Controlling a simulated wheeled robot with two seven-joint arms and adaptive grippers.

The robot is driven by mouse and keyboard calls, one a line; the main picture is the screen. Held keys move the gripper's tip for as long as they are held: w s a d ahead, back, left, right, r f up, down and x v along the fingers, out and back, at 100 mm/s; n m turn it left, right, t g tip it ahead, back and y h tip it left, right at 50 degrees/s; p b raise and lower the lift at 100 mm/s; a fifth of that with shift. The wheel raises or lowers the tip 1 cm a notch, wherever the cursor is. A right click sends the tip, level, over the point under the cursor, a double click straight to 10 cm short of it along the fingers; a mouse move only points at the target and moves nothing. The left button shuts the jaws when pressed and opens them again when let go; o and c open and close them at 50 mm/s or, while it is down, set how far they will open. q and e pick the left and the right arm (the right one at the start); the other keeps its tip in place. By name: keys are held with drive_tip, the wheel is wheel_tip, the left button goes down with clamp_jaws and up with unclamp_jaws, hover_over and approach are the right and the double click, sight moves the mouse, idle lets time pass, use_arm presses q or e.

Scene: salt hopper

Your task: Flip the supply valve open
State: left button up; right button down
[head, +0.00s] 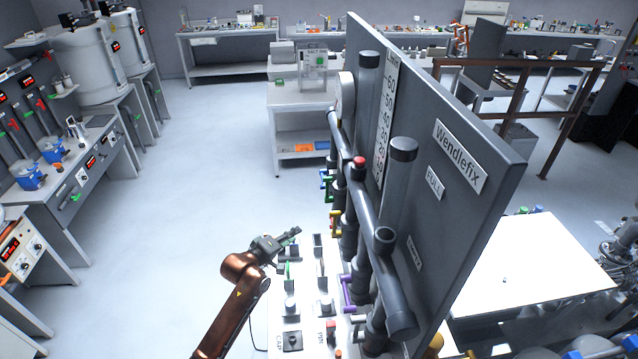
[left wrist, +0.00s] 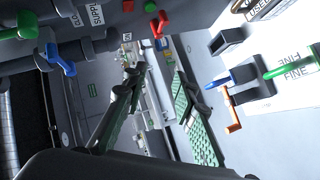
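A label reading SUPPLY (left wrist: 95,14) shows at the top of the left wrist view, on a dark pipe assembly. A blue valve handle (left wrist: 60,60) and a green handle (left wrist: 27,25) are to its left, and a red handle (left wrist: 157,25) is to its right. I cannot tell for sure which handle is the supply valve. In the head view, blue and green handles (head: 326,181) sit on the far part of the pipework. My left gripper (head: 291,236) is left of the pipes, apart from them; its fingers stand apart and empty in the left wrist view (left wrist: 160,82).
A tall grey panel marked Wendlefix (head: 459,155) stands behind the pipes (head: 366,210). Purple (head: 347,292) and yellow (head: 336,214) handles and a red knob (head: 359,161) project from the pipework. A white console (head: 305,305) with switches lies below the gripper. Open floor lies left.

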use_arm(q)
drive_tip(key=w+d+r+n+t+h, duration=0.1)
drive_tip(key=w+d+r, duration=0.15)
drive_tip(key=r, duration=0.45)
drive_tip(key=w+d+r+n+t+h, duration=0.1)
drive_tip(key=w+d+r, duration=0.15)
drive_tip(key=r, duration=0.55)
drive_tip(key=p+x, duration=0.1)
drive_tip(key=x, duration=0.7)
drive_tip(key=shift+w+a, duration=0.3)
drive_tip(key=shift+f, duration=0.1)
drive_tip(key=shift+c, duration=0.2)
clamp_jaws()
drive_tip(key=shift+f, duration=0.1)
